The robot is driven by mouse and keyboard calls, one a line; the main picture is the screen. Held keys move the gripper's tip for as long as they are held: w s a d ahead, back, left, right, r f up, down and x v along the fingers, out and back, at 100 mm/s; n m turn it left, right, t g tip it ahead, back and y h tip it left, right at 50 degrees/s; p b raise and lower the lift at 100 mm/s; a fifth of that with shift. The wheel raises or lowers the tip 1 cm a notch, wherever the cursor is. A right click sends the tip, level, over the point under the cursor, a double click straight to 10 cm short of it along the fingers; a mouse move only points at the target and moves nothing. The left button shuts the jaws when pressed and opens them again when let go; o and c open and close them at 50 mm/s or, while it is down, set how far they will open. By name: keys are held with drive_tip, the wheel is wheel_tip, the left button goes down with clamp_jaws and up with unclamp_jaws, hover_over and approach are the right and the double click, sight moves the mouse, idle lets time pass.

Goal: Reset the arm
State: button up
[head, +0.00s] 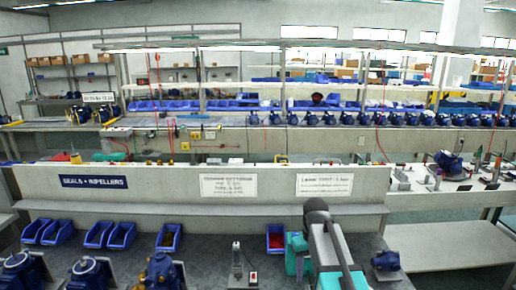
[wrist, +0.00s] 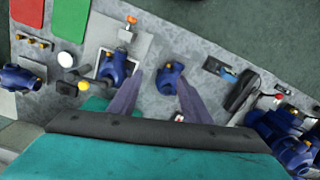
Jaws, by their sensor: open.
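My gripper (wrist: 160,82) shows in the wrist view with its two fingers spread apart and nothing held between them. A small blue pump part (wrist: 171,76) lies on the grey bench beyond the gap, close to the right fingertip. I cannot tell whether they touch. In the head view my arm, teal and grey with a dark joint, rises at the bottom centre over the near bench. My gripper cannot be made out there.
The wrist view shows another blue pump (wrist: 113,68) on a pale plate, a red bin (wrist: 27,12), a green bin (wrist: 70,19) and blue pumps (wrist: 285,135) at the right.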

drive_tip(key=s+f+m+g, duration=0.1)
drive_tip(key=s+f, duration=0.7)
drive_tip(key=f, duration=0.3)
drive_tip(key=s+f+g, duration=0.1)
drive_tip(key=s+f, duration=0.7)
drive_tip(key=f, duration=0.3)
drive_tip(key=s+f+m+g, duration=0.1)
drive_tip(key=s+f+g, duration=0.1)
drive_tip(key=s+f, duration=0.75)
drive_tip(key=s+f+g, duration=0.1)
drive_tip(key=s+f, duration=0.9)
drive_tip(key=s, duration=0.2)
wheel_tip(320, 180, down, 12)
drive_tip(key=b, duration=1.3)
drive_tip(key=shift+s+m, duration=0.3)
